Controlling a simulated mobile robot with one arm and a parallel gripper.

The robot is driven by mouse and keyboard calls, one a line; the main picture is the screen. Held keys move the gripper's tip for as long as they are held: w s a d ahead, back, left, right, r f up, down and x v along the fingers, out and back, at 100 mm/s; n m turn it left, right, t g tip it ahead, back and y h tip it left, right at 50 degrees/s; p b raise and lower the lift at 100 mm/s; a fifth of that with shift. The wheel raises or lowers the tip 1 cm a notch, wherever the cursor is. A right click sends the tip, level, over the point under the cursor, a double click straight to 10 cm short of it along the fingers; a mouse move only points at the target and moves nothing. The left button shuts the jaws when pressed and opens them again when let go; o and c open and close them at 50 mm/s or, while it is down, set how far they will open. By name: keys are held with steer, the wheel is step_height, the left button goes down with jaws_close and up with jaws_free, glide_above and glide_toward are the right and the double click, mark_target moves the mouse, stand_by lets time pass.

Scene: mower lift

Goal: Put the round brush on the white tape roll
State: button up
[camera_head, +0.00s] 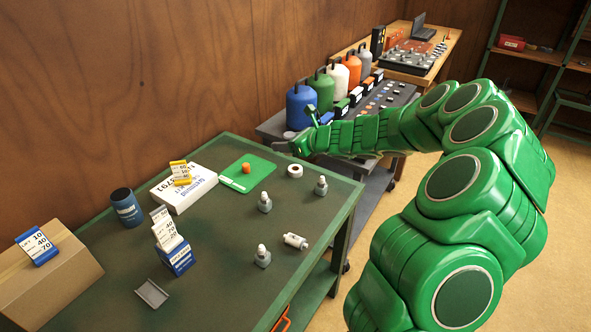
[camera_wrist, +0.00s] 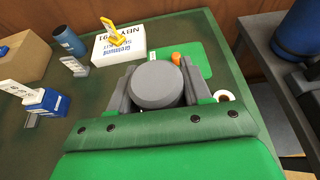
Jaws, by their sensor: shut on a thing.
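My gripper (camera_wrist: 158,92) is shut on the round brush (camera_wrist: 158,84), a grey disc between the two grey fingers in the wrist view. In the head view my gripper (camera_head: 295,143) is above the far right part of the green table, beyond the tape roll; the brush is hard to make out there. The white tape roll (camera_head: 295,170) lies flat on the table near its right edge, its dark hole facing up. It also shows in the wrist view (camera_wrist: 223,96), right of the right finger and apart from the brush. The brush's underside is hidden.
Near the roll are a green mat (camera_head: 238,175) with an orange object (camera_head: 246,168), and small grey bottles (camera_head: 321,185). A white box (camera_head: 184,188), blue can (camera_head: 126,206) and card holder (camera_head: 174,246) stand left. A grey bench (camera_head: 375,105) with gas cylinders is behind.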

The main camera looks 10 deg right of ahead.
steer(key=d, duration=0.4)
glide_above(292, 167)
steer(key=shift+m+h, duration=0.3)
steer(key=shift+h, duration=0.1)
steer(key=shift+s+f, duration=0.2)
steer(key=shift+f, duration=7.15)
steer(key=shift+w+f, duration=0.2)
steer(key=shift+f, duration=1.5)
steer(key=shift+f, duration=0.1)
steer(key=o, duration=1.1)
steer(key=shift+c, duration=0.2)
